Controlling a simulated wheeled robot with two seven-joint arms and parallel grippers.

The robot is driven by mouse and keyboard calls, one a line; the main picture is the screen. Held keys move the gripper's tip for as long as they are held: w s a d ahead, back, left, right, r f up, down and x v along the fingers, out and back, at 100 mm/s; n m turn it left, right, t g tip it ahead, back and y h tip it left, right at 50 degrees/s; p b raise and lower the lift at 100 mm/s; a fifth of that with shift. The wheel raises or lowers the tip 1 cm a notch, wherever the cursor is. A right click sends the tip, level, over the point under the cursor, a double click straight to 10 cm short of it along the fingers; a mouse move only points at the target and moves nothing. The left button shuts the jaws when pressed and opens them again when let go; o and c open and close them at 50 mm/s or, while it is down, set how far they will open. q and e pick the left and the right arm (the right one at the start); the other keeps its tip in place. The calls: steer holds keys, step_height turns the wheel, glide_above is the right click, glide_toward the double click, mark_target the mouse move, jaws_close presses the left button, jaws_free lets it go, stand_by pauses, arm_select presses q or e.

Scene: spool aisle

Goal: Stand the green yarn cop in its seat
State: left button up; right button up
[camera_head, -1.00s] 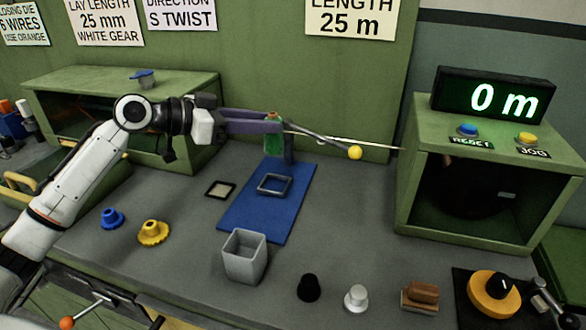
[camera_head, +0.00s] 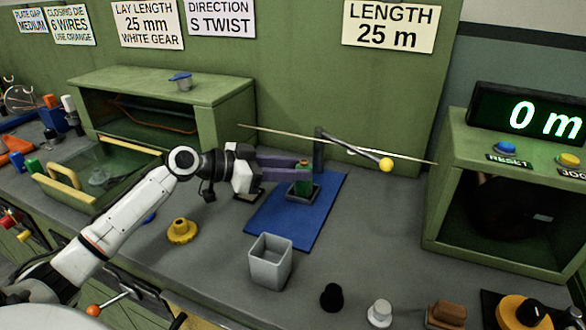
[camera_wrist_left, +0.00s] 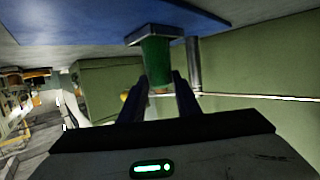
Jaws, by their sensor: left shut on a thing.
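The green yarn cop (camera_head: 304,180) is upright between the fingers of my left gripper (camera_head: 300,166), which is shut on it. Its lower end is at the dark square seat (camera_head: 314,196) on the blue mat (camera_head: 277,219). In the left wrist view the cop (camera_wrist_left: 156,62) meets the seat's grey block (camera_wrist_left: 136,40); I cannot tell how deep it sits. The left gripper's two dark fingers (camera_wrist_left: 158,88) lie on either side of the cop there. My right gripper is in neither view.
A thin post (camera_head: 318,150) stands just behind the seat, with a rod ending in a yellow ball (camera_head: 386,165). A grey open bin (camera_head: 270,262) stands in front of the mat. A yellow flanged piece (camera_head: 182,231) lies left. Bench right of the mat is clear.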

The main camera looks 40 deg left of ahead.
arm_select(q)
steer(key=shift+f, duration=0.15)
steer(key=o, duration=1.1)
steer(key=shift+c, duration=0.2)
steer(key=shift+r, duration=0.2)
steer(key=shift+s+a, duration=0.1)
steer(key=shift+s, duration=0.1)
steer(key=b+v, duration=0.1)
steer(key=v, duration=1)
steer(key=shift+s, duration=0.2)
steer(key=shift+a+r, duration=0.15)
steer(key=shift+r, duration=0.05)
